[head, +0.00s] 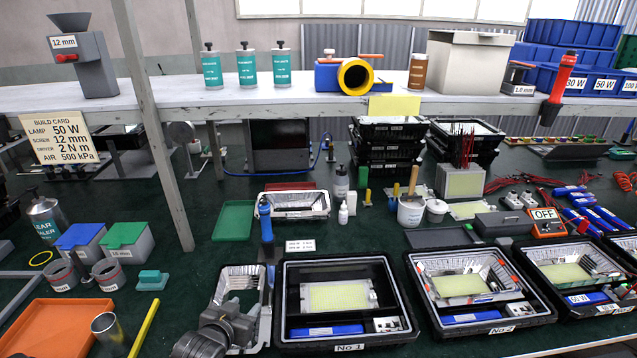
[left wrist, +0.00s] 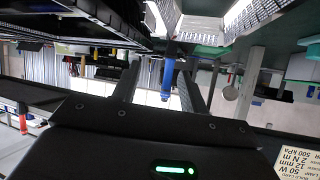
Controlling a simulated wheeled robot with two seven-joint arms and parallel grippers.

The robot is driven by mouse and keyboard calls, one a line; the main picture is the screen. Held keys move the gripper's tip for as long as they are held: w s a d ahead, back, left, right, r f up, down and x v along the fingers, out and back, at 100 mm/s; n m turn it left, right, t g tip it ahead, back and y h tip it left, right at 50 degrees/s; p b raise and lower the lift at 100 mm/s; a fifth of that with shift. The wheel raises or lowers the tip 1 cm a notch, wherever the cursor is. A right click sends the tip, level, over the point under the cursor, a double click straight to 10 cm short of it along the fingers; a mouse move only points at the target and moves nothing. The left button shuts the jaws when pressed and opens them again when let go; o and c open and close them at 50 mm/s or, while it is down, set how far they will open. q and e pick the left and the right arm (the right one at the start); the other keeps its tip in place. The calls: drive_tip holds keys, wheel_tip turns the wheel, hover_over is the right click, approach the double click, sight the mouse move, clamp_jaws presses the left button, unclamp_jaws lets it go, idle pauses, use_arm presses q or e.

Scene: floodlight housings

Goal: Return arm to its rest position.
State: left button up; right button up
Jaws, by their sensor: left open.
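My left gripper (head: 235,306) is at the bottom left of centre in the head view, in front of a silver floodlight housing (head: 262,283). It partly hides that housing. In the left wrist view, which looks upside down, the two dark fingers of my left gripper (left wrist: 160,88) stand apart with nothing held between them. A blue-handled tool (head: 265,217) stands upright beyond the housing; it also shows past the fingers in the left wrist view (left wrist: 168,78). My right gripper is not seen.
An orange tray (head: 55,322), a metal cup (head: 107,328) and a yellow stick (head: 144,328) lie to the left. A shelf post (head: 160,130) rises behind.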

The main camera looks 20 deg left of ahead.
use_arm(q)
drive_tip(key=s+d+f+m+g+h, duration=0.2)
drive_tip(key=s+d+f+g, duration=0.2)
drive_tip(key=s+d, duration=0.4)
drive_tip(key=s+d+f+m+g+h, duration=0.15)
drive_tip(key=s+d+f+g, duration=0.3)
drive_tip(key=s, duration=0.65)
wheel_tip(320, 180, down, 25)
drive_tip(key=g, duration=0.2)
drive_tip(key=s+a+f, duration=0.2)
drive_tip(key=s+f, duration=1.4)
drive_tip(key=s, duration=0.1)
drive_tip(key=shift+s+f+m+g+y, duration=0.3)
drive_tip(key=shift+m+g+y, duration=0.05)
